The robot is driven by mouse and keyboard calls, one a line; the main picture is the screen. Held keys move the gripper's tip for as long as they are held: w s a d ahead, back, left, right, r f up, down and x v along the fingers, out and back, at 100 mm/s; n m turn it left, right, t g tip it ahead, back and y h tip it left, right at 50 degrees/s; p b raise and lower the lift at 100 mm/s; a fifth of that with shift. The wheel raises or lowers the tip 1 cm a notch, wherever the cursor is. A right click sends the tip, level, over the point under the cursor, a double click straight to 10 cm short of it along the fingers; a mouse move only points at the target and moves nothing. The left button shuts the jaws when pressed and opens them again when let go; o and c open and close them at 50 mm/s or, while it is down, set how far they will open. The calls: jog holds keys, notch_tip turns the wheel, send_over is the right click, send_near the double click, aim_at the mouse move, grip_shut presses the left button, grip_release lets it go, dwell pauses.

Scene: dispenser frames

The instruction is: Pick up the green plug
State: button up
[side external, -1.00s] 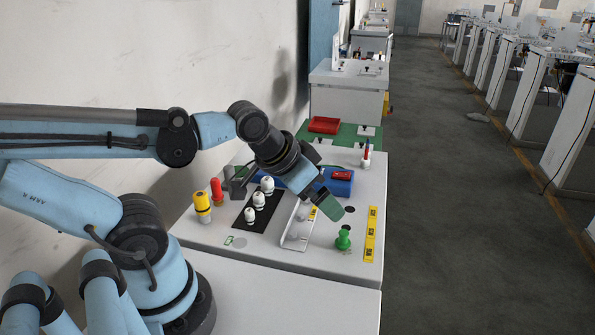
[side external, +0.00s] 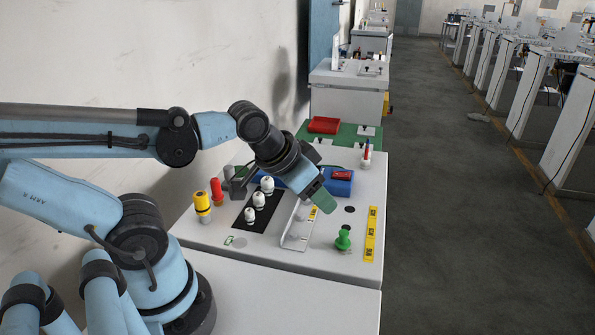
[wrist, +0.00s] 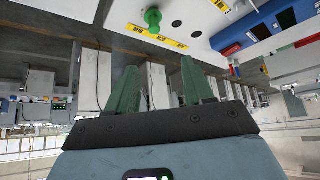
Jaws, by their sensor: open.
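The green plug (side external: 343,239) stands upright on the white panel near its front right, beside the yellow labels. It also shows at the top of the wrist view (wrist: 153,19). My gripper (side external: 327,205) is above the panel, up and to the left of the plug in the side view, apart from it. In the wrist view its two green fingers (wrist: 158,75) are spread with nothing between them, and the plug lies beyond their tips.
A white tray (side external: 296,236) is left of the plug. White knobs (side external: 258,200) stand on a black plate, with a yellow cylinder (side external: 203,204) and red cylinder (side external: 216,190) farther left. A blue block (side external: 343,188) is behind my gripper. Yellow labels (side external: 371,222) line the right edge.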

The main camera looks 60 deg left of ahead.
jog(key=w+n+g+y, duration=0.1)
jog(key=n+g+y, duration=0.3)
jog(key=n+y, duration=0.3)
jog(key=n, duration=0.1)
send_over(346, 235)
jog(key=s, duration=0.1)
notch_tip(346, 235, down, 5)
jog(key=d+f+n+y, duration=0.1)
jog(key=n, duration=0.1)
jog(key=d+f+n+y, duration=0.1)
jog(key=d+n, duration=0.1)
jog(key=d+f+n+y, duration=0.1)
jog(key=n+y, duration=0.1)
jog(key=shift+w+d+f+g, duration=0.2)
jog(key=shift+w+d+g, duration=0.05)
jog(key=shift+d+g, duration=0.05)
jog(key=shift+s+d+f+n+y, duration=0.25)
jog(key=shift+d+f+n+y, duration=0.2)
jog(key=shift+n, duration=0.25)
jog(key=shift+a, duration=0.1)
jog(key=shift+a+f, duration=0.2)
jog(key=shift+a, duration=0.05)
jog(key=x, duration=0.6)
jog(key=shift+w+a+f, duration=0.1)
jog(key=shift+a+f, duration=0.05)
jog(key=shift+a, duration=0.25)
